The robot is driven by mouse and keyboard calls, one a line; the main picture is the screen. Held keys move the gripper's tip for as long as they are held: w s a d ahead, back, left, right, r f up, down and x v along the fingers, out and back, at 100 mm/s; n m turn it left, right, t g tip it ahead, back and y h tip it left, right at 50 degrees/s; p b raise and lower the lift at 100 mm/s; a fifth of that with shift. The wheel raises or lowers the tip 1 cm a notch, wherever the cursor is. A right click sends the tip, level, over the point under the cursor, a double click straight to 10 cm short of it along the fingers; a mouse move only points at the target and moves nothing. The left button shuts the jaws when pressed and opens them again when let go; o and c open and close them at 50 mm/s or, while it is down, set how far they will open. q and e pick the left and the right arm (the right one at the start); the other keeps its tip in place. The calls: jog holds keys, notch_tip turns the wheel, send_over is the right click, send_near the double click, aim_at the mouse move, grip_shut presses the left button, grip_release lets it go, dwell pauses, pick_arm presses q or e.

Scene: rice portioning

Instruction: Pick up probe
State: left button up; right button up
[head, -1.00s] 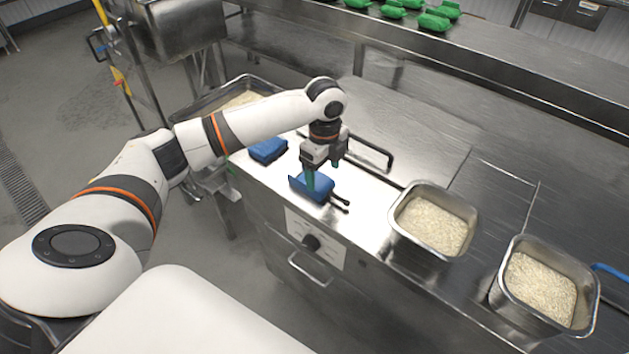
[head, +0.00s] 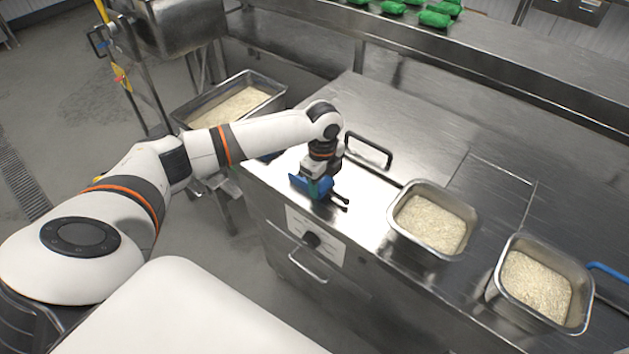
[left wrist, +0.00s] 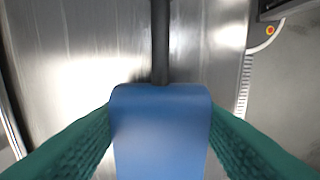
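The probe (head: 318,188) has a blue block-like body and a black rod with a knob at its end. It lies on the bright steel counter, its rod pointing right in the head view. My left gripper (head: 312,186) is low over the blue body, pointing down. In the left wrist view its green fingers (left wrist: 160,120) stand on either side of the probe's blue body (left wrist: 162,140), very near its sides. They look open, though contact is hard to judge. The black rod (left wrist: 160,45) extends beyond the fingertips. My right gripper is not in view.
Two steel pans of rice (head: 432,251) (head: 540,318) sit to the right. Another rice tray (head: 200,107) stands behind the arm. A black handle (head: 368,150) rises behind the gripper.

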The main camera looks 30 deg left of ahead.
aim_at(322, 181)
pick_arm(q)
jog(key=shift+r, duration=0.1)
jog(key=shift+w+r, duration=0.1)
jog(key=shift+r, duration=0.2)
notch_tip(322, 181, up, 9)
jog(key=shift+f+b, duration=0.1)
jog(key=shift+b, duration=0.55)
notch_tip(322, 181, up, 6)
jog(key=p, duration=0.8)
jog(key=shift+r, duration=0.25)
